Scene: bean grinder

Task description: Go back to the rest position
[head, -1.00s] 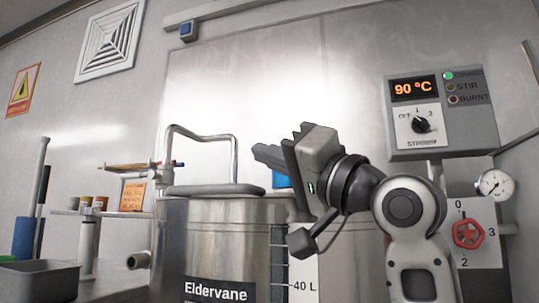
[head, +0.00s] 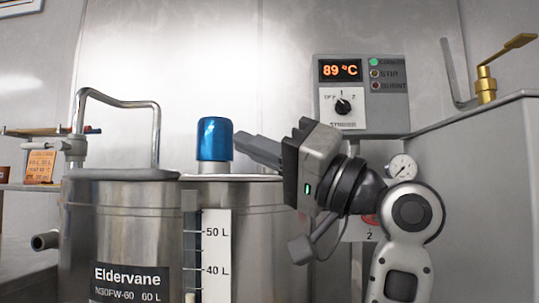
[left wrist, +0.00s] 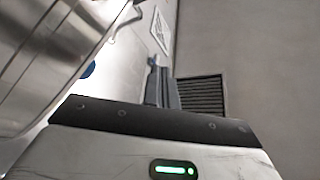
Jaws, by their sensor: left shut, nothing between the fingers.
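My left gripper (head: 240,145) is in front of the steel vessel in the head view, with its dark fingers pointing left. The fingers lie together with nothing held between them. In the left wrist view the shut fingers (left wrist: 154,66) show above the gripper body. A blue cylinder (head: 214,139) stands on the vessel top just left of the fingertips; whether they touch it cannot be told. My right gripper is not in view.
The steel vessel (head: 120,225) with a bent handle (head: 156,130) fills the lower left. A control box (head: 390,100) reading 89 °C is on the wall. A gauge (head: 401,167) is partly behind my arm. A brass valve (head: 486,85) stands at right.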

